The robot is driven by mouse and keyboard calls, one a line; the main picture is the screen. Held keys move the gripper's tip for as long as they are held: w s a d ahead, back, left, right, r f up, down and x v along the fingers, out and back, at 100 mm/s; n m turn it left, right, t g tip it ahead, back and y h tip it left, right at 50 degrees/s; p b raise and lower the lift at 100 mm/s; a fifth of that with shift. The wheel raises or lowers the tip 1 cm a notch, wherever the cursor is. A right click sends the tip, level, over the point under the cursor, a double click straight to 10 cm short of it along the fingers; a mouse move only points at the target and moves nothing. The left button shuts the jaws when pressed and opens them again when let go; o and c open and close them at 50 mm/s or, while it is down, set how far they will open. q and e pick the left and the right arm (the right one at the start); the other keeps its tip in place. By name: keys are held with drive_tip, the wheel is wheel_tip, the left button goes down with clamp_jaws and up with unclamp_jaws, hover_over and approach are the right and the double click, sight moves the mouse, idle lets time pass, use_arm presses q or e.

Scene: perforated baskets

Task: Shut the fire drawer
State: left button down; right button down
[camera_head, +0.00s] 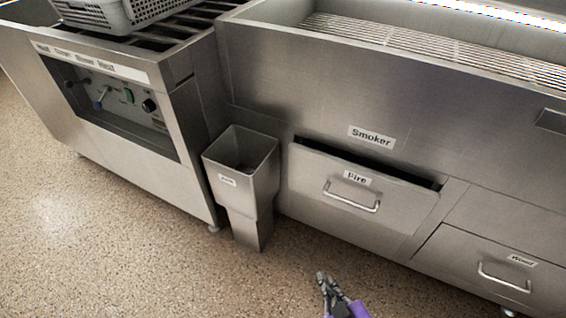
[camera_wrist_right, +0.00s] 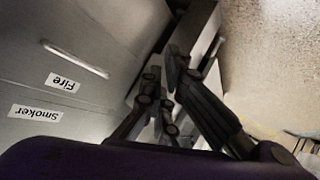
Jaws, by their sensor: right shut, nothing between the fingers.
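The Fire drawer (camera_head: 330,207) is a steel drawer front with a "Fire" label and a bar handle (camera_head: 352,197), under the Smoker panel. It stands out a little, with a dark gap along its top edge. My right gripper (camera_head: 323,278) is shut and empty, in front of and below the drawer, apart from it in the head view. In the right wrist view the gripper (camera_wrist_right: 166,72) shows beside the upside-down Fire drawer (camera_wrist_right: 112,38) and its handle (camera_wrist_right: 76,58). My left gripper is not in view.
A tapered steel bin (camera_head: 240,185) stands just left of the Fire drawer. The Wood drawer (camera_head: 490,250) at the lower right looks flush. A control-panel unit (camera_head: 120,90) with a grey perforated basket (camera_head: 115,14) is at the left. The speckled floor in front is clear.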

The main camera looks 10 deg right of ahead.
sight(294, 148)
drive_tip(key=w+a+r+n+t+y+b, duration=0.1)
drive_tip(key=w+a+r+n+t, duration=0.25)
drive_tip(key=w+r+n, duration=0.45)
drive_tip(key=w+a+r+n+t+y+b, duration=0.1)
drive_tip(key=w+a+r+n+t, duration=0.1)
drive_tip(key=w+a+r+n, duration=0.65)
drive_tip(key=w+d+f+m+b, duration=0.1)
drive_tip(key=w+d+f, duration=0.1)
drive_tip(key=w, duration=0.5)
drive_tip(key=w+d+f+m+b, duration=0.1)
drive_tip(key=w+d+f, duration=0.1)
drive_tip(key=w, duration=0.6)
drive_tip(key=shift+d, duration=0.5)
drive_tip(key=w+d, duration=0.1)
drive_tip(key=w, duration=0.1)
drive_tip(key=w+d, duration=0.1)
drive_tip(key=w, duration=0.1)
drive_tip(key=shift+d, duration=0.35)
drive_tip(key=shift+w+d+r, duration=0.1)
drive_tip(key=shift+w+d, duration=0.05)
